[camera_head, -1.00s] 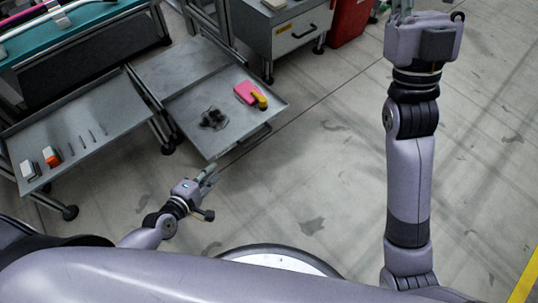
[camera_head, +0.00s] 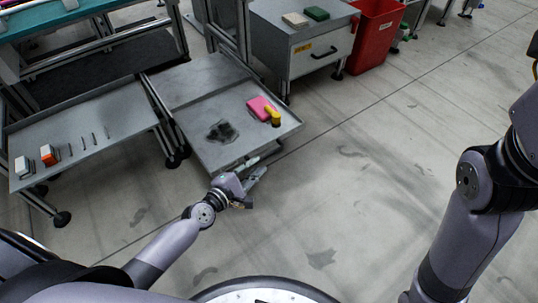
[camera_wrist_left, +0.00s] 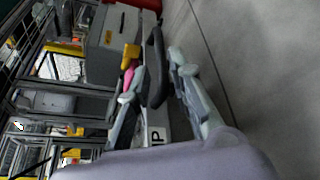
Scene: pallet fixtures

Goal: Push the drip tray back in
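The drip tray (camera_head: 235,160) is a shallow grey metal tray, drawn out over the floor from its frame. It has a dark wet stain, a pink block (camera_head: 261,107) and a yellow piece (camera_head: 272,116) on it. My left gripper (camera_head: 258,168) is at the tray's front edge. In the left wrist view its two fingers stand apart, with the dark tray handle (camera_wrist_left: 157,66) seen between and beyond them. I cannot tell whether they touch it. My right arm runs out at the right edge; its fingers are out of view.
A shelf (camera_head: 85,135) with small tools and blocks is left of the tray. A grey drawer cabinet (camera_head: 305,65) and a red bin (camera_head: 375,35) stand behind it to the right. The floor (camera_head: 370,190) in front and right is clear.

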